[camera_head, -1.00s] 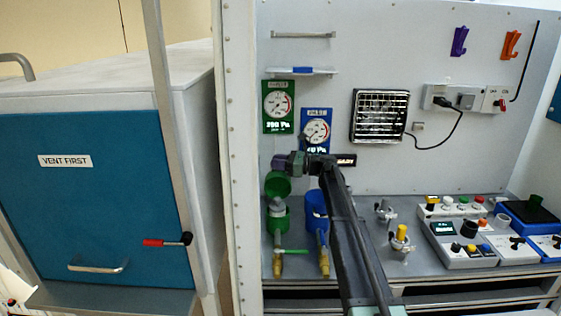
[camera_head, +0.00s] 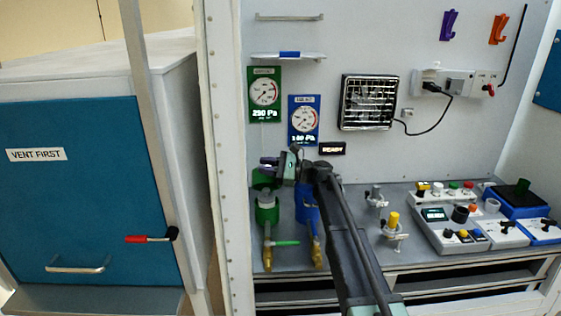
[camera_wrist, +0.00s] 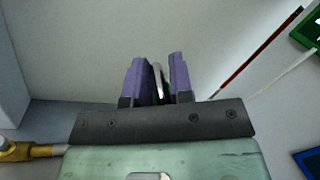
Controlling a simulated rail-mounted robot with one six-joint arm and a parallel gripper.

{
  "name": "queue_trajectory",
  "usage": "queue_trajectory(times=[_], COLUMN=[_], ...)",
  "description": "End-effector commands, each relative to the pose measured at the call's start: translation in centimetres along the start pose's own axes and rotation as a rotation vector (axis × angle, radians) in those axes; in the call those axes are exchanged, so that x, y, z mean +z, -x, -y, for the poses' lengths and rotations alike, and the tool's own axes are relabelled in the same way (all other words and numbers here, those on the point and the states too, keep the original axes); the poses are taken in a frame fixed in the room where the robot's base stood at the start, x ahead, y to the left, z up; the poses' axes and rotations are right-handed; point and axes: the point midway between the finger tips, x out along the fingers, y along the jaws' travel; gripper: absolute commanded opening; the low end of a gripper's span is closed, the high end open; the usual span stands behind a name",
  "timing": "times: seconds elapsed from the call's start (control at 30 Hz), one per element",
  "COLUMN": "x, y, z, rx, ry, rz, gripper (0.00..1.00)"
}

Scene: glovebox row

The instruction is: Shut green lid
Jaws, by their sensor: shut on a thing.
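The green lid (camera_head: 264,180) shows in the head view, raised at the back of the green canister (camera_head: 267,212). My gripper (camera_head: 270,162) is at the lid's upper edge and partly covers it. In the wrist view my purple fingers (camera_wrist: 160,80) are shut on a thin pale piece with dark green below it, which fits the lid's edge or tab. Most of the lid is hidden there. A grey piece shows at the canister's mouth.
A blue canister (camera_head: 306,206) stands close right of the green one, partly behind my arm. Brass valves (camera_head: 268,258) stand in front. Green (camera_head: 264,94) and blue (camera_head: 304,119) gauge panels hang above. A white post (camera_head: 222,150) rises at the left.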

Motion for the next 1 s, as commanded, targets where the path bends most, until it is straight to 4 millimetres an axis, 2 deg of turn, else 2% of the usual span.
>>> queue_trajectory(times=[0.1, 0.4, 1.0], x=[0.0, 0.0, 0.1], y=[0.5, 0.8, 0.9], z=[-1.5, -3.3, -3.7], rx=[-0.002, -0.002, -0.002], ry=[-0.004, -0.007, -0.007], rz=[-0.003, -0.004, -0.004], gripper=[0.0, 0.0, 0.0])
